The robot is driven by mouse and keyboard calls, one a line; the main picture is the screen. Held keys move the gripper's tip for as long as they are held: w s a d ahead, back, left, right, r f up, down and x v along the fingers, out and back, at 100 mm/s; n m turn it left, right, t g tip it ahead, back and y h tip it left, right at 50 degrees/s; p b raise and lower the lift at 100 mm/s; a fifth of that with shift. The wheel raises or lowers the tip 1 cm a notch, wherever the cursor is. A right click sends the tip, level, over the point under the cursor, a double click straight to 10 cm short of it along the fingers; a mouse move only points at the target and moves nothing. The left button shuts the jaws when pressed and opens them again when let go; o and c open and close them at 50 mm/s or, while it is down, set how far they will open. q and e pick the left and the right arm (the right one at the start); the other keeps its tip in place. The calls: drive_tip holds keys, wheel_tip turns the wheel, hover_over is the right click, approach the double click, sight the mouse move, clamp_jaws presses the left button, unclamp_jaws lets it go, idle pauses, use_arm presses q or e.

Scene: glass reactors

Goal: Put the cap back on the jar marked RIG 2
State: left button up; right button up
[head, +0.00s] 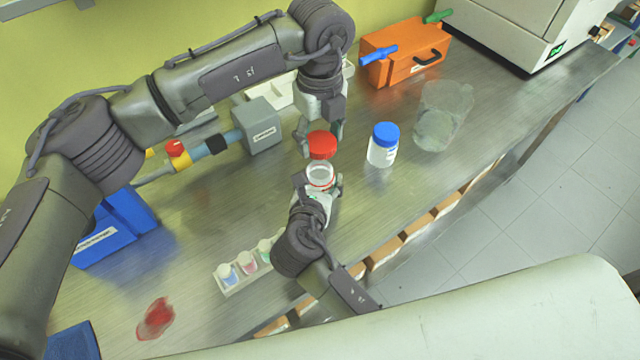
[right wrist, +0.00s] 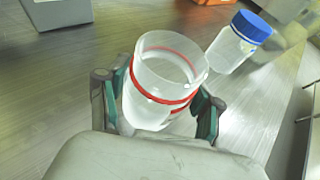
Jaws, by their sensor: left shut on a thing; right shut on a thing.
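A red cap (head: 322,146) is held in my left gripper (head: 320,136), which is shut on it and points down. The cap is just above and slightly behind the mouth of an open clear jar (head: 319,174) with a red ring. My right gripper (head: 318,187) is shut around this jar's sides. In the right wrist view the jar (right wrist: 160,85) has an open, uncovered mouth and sits between the fingers; the cap is not in that view. I cannot read RIG 2 on it. Whether the jar touches the bench is unclear.
A blue-capped jar (head: 383,148) stands close by on the right, with a clear beaker (head: 443,115) beyond it. A rack of small cups (head: 246,268) lies near the front edge. A grey box (head: 260,125) and an orange toolbox (head: 405,55) stand behind.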

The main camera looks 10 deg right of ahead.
drive_tip(key=c, duration=0.5)
use_arm(q)
hover_over(320, 164)
drive_tip(key=s, duration=0.2)
drive_tip(key=shift+s+a+f, duration=0.1)
drive_tip(key=shift+a+f, duration=0.05)
drive_tip(key=shift+f, duration=1.1)
drive_tip(key=shift+a+f, duration=0.1)
drive_tip(key=shift+f, duration=1.15)
drive_tip(key=shift+f, duration=0.9)
drive_tip(key=shift+f, duration=0.55)
use_arm(e)
clamp_jaws()
